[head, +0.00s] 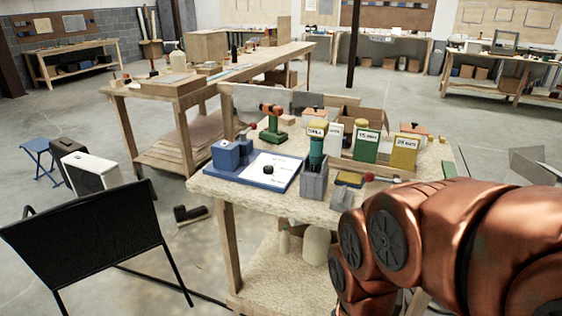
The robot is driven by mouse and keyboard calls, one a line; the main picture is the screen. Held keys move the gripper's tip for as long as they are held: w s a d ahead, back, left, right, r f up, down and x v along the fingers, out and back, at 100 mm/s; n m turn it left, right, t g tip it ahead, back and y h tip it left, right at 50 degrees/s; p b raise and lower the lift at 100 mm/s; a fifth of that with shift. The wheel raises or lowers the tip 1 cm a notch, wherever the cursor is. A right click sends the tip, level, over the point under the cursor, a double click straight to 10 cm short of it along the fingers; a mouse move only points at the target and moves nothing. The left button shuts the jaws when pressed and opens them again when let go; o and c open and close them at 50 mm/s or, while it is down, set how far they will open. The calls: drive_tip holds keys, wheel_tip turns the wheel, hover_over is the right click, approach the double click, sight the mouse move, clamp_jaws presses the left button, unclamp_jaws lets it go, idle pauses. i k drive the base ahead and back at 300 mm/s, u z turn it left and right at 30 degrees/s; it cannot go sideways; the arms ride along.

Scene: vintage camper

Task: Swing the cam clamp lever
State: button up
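I cannot pick out the cam clamp lever with certainty. A small red ball (369,177) shows at the right front of the near workbench (232,188), beside a low yellow-topped block (350,178); it may be a lever knob. A grey block (343,199) stands just in front, at the bench edge. A blue base plate (284,183) with a blue block (230,155), a white sheet and a small black knob (268,169) lies at the left. My copper arm fills the lower right and hides the bench's right front. My gripper is out of view.
A grey holder (314,183) with a green-and-yellow tool (317,145) stands mid-bench. A black chair (85,235) stands at the left front.

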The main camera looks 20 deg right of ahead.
sight(370, 177)
drive_tip(key=z, duration=0.45)
drive_tip(key=k, duration=0.65)
drive_tip(key=u, duration=0.6)
drive_tip(key=i, duration=1.2)
drive_tip(key=z, duration=0.6)
